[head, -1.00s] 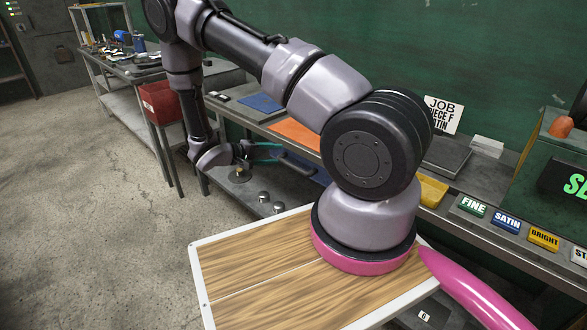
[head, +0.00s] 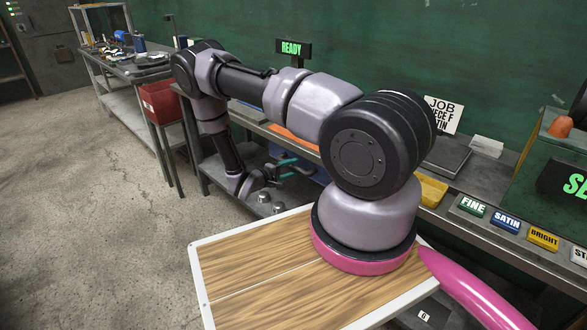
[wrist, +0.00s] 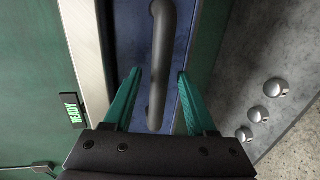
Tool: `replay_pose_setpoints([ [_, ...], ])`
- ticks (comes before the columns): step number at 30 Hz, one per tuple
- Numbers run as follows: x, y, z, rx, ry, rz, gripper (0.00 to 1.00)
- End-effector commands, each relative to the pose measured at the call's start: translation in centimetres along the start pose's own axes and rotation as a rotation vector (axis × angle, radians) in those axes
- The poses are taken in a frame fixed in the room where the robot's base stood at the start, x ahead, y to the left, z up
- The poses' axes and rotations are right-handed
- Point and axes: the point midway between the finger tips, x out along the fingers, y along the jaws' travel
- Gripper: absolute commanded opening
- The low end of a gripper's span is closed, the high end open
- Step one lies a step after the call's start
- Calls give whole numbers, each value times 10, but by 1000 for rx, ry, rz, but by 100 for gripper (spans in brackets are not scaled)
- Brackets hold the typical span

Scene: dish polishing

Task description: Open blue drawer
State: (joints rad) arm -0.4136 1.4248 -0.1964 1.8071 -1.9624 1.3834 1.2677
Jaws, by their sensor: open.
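The blue drawer (head: 319,175) is under the bench, mostly hidden by my arm in the head view. In the wrist view its blue front (wrist: 128,28) fills the middle, with a dark bar handle (wrist: 160,60) standing out from it. My gripper (wrist: 157,80) has two teal fingers, spread apart, one on each side of the handle. A gap shows between each finger and the bar. In the head view my gripper (head: 296,166) is small and reaches toward the drawer. The drawer looks shut, though its edges are partly hidden.
Round metal knobs (wrist: 275,87) stand on the grey shelf beside the drawer. A READY sign (head: 292,48) stands at the back of the bench. A red bin (head: 161,102) is at the left. The concrete floor (head: 90,220) at left is clear.

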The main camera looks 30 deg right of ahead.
Motion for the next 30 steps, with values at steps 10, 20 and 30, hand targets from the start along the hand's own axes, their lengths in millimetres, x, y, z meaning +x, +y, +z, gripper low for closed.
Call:
replay_pose_setpoints([
  [10,13,0,0,0,1,0,57],
  [20,12,0,0,0,0,0,0],
  [30,12,0,0,-1,0,0,0],
])
